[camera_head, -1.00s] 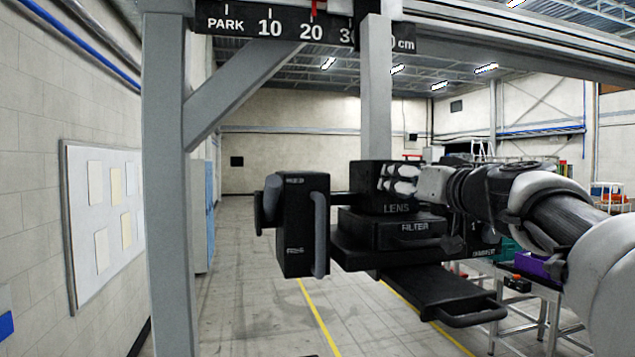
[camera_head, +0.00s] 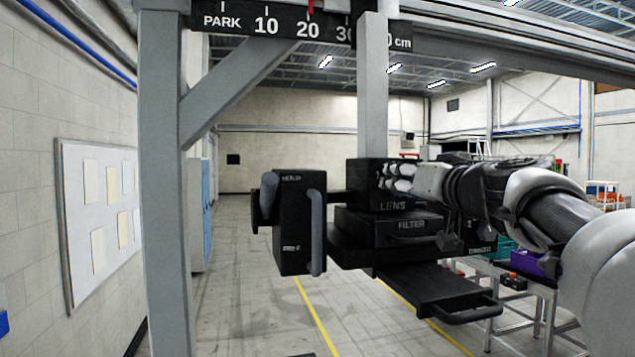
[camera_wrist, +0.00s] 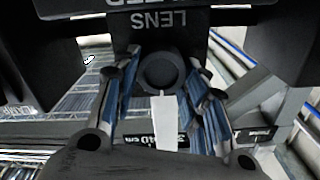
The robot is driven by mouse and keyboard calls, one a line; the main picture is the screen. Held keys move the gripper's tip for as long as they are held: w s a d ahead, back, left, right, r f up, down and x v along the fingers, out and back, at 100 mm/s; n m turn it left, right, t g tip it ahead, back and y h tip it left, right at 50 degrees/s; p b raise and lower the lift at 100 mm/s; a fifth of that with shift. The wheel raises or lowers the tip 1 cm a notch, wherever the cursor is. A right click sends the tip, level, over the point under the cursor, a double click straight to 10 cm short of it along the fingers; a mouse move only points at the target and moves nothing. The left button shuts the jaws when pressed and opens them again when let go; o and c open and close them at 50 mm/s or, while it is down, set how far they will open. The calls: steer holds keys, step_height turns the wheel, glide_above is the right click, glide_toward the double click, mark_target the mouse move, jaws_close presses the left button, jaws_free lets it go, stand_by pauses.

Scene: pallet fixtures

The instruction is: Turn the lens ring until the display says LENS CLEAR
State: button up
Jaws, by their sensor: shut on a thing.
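The lens ring (camera_wrist: 160,70) is a dark round ring below the upside-down word LENS in the wrist view. My gripper (camera_head: 405,180) is at the front of the black LENS block (camera_head: 366,172) in the head view. In the wrist view its two fingers, with blue-grey pads, stand on both sides of the ring and close on it. A pale strip (camera_wrist: 166,122) runs down from the ring; I cannot tell whether it is fixed to it. My gripper hides the ring in the head view. No readable display text shows in either view.
A FILTER drawer (camera_head: 400,228) sits under the LENS block, with a handled tray (camera_head: 440,292) lower down. A black box with grey handles (camera_head: 293,225) hangs to the left. A grey post (camera_head: 165,200) and a centimetre scale (camera_head: 285,25) frame the rig. Open floor lies behind.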

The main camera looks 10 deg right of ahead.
steer(key=shift+d+f+m+b, duration=0.1)
steer(key=shift+m+b, duration=0.75)
steer(key=shift+m, duration=1.85)
steer(key=o, duration=1.1)
steer(key=shift+c, duration=0.2)
step_height(320, 180, up, 10)
